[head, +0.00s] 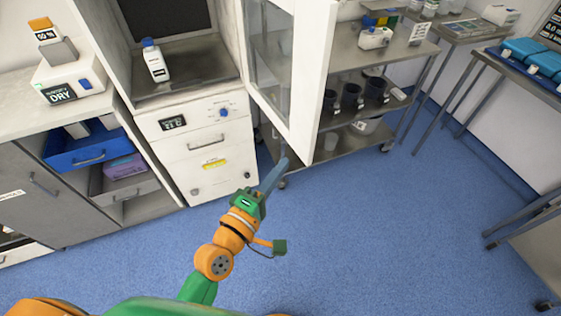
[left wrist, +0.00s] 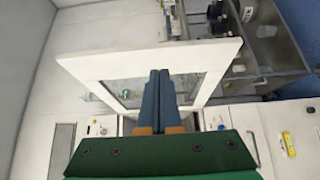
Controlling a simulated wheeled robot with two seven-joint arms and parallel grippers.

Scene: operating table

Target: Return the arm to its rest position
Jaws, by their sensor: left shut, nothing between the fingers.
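My left arm reaches out over the blue floor in the head view. Its gripper (head: 271,179) is shut and empty, with the blue-grey fingers together in front of the lower part of an open white cabinet door. In the left wrist view the closed fingers (left wrist: 160,82) point at the framed glass door (left wrist: 216,57). I cannot tell whether they touch the door. My right gripper is not in view.
The open glass door (head: 313,75) juts out from the white cabinet (head: 205,160), which holds a white bottle (head: 155,62). A steel cart (head: 350,130) with dark cups stands right of it. A blue drawer (head: 88,150) is open at left. The floor (head: 380,230) is clear at right.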

